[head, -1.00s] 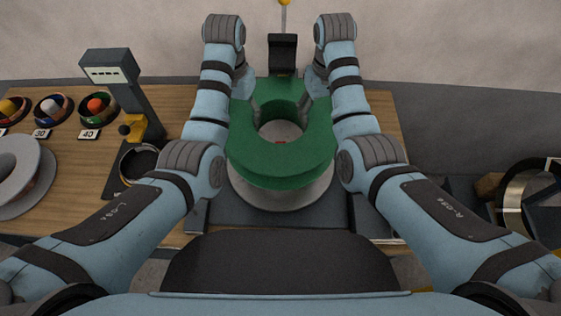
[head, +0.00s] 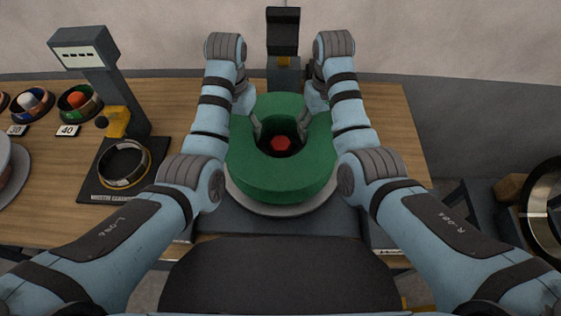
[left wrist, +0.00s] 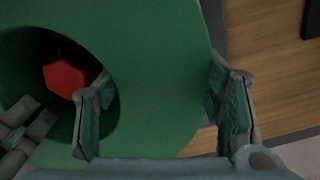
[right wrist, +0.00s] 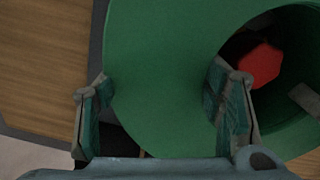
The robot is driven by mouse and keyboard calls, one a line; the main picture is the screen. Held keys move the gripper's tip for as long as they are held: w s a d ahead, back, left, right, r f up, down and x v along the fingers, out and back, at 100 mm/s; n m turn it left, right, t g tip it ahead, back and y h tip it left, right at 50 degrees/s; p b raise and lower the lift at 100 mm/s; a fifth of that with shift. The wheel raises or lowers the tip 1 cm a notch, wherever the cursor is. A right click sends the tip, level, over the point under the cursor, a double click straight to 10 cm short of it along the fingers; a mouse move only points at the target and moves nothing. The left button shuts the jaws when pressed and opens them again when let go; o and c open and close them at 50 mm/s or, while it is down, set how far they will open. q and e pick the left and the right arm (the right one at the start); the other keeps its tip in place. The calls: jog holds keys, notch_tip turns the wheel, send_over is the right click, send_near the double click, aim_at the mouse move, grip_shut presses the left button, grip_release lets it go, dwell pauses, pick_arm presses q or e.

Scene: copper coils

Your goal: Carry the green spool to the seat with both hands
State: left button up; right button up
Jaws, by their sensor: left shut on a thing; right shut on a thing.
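The green spool (head: 281,185), a thick ring, lies level above a pale round disc (head: 300,209) on a dark base; whether they touch is unclear. A red hexagonal piece (head: 281,143) shows within the spool's dark hole, also in the left wrist view (left wrist: 64,78) and right wrist view (right wrist: 259,66). My left gripper (left wrist: 162,105) is shut on the ring's left wall, one finger in the hole and one outside. My right gripper (right wrist: 162,105) is shut on the right wall in the same way. Forearms hide the ring's outer sides in the head view.
At left, a grey post with a display (head: 85,55) stands by a dark ring tester (head: 124,163) and several coil bowls, one of them green (head: 79,101). A dark upright fixture (head: 283,35) stands behind the spool. A metallic ring (head: 545,205) is at far right.

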pick_arm(q)
jog(key=o, duration=1.6)
jog(key=shift+s+d+f, duration=0.3)
jog(key=shift+f, duration=0.05)
pick_arm(e)
jog(key=o, duration=1.6)
jog(key=shift+w+a+f, duration=0.1)
jog(key=shift+a+f, duration=0.05)
jog(key=shift+a, duration=0.15)
pick_arm(q)
jog(key=o, duration=0.3)
jog(key=shift+r, duration=0.15)
pick_arm(e)
jog(key=o, duration=0.3)
pick_arm(q)
jog(key=shift+o, duration=0.2)
jog(key=shift+s+a+r, duration=0.1)
jog(key=shift+a+r, duration=0.05)
pick_arm(e)
jog(key=shift+o, duration=0.2)
jog(key=shift+s+d+r, duration=0.2)
jog(key=shift+s, duration=0.1)
